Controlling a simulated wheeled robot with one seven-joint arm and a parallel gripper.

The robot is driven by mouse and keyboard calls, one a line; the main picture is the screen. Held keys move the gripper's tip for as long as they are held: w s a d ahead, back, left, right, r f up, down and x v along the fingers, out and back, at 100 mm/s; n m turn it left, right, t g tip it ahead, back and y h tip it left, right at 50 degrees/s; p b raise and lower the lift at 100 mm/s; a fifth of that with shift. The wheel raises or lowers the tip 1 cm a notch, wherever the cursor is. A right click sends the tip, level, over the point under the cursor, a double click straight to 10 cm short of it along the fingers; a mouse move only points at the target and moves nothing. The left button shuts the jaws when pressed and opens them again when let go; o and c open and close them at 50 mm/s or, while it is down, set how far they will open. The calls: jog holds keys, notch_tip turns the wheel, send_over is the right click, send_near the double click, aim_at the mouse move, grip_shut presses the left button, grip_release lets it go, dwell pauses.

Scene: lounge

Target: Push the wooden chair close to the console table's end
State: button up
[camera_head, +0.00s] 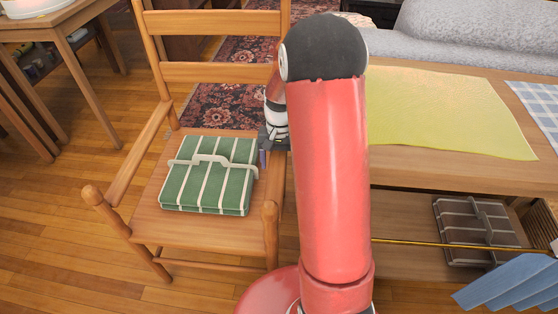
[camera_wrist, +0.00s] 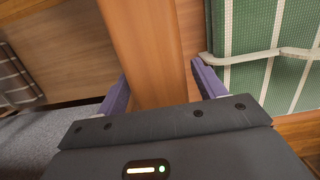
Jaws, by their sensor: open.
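The wooden chair (camera_head: 208,72) stands left of centre in the head view, its slatted back at the far side. A green white-striped flat item with a pale handle (camera_head: 210,190) lies on its seat. My gripper (camera_head: 268,143) is at the chair's right armrest. In the wrist view my gripper (camera_wrist: 162,85) is open, its purple fingers on either side of the wooden armrest (camera_wrist: 145,35); contact cannot be told. A table with a yellow cloth (camera_head: 390,174) is right of the chair, and a small wooden table (camera_head: 62,30) is at upper left. Which is the console table is unclear.
A grey striped item (camera_head: 470,230) lies on the right table's lower shelf. A thin yellow rod (camera_head: 430,243) and blue slatted thing (camera_head: 515,284) are at lower right. A patterned rug (camera_head: 222,106) lies behind the chair. Wooden floor (camera_head: 60,220) is clear to the left.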

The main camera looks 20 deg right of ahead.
jog(key=r, duration=0.5)
jog(key=w+r, duration=0.1)
jog(key=r, duration=0.1)
jog(key=shift+d+r, duration=0.25)
jog(key=shift+r, duration=0.1)
dwell(0.4)
